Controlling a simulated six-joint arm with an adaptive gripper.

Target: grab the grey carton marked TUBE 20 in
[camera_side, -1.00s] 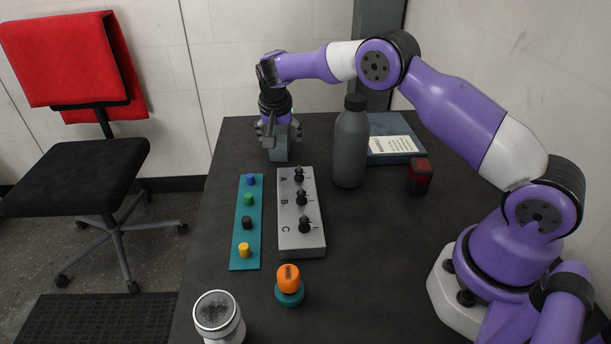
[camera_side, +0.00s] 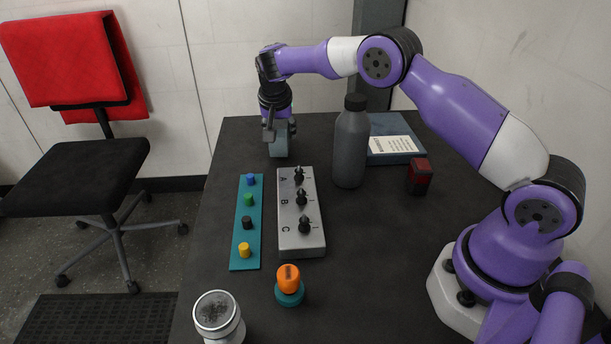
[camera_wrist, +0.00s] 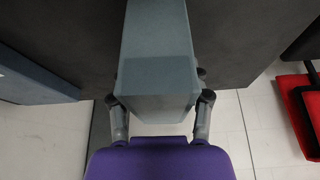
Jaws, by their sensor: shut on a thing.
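The grey carton (camera_side: 279,144) is a small upright grey-blue box near the far left edge of the dark table. It also fills the upper middle of the wrist view (camera_wrist: 158,50). My gripper (camera_side: 279,127) is above it with its fingers closed down on its upper part. In the wrist view, my gripper's fingers (camera_wrist: 160,108) sit on both sides of the carton. No lettering shows on the faces I see, so the TUBE 20 mark cannot be read. From these frames I cannot tell whether the carton's base touches the table.
A grey bottle (camera_side: 351,148) stands to the right of the carton, with a blue labelled box (camera_side: 403,147) and a dark red block (camera_side: 420,176) beyond. A grey switch box (camera_side: 300,238) and a teal strip of coloured knobs (camera_side: 240,262) lie in front. The table's far edge is close behind.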

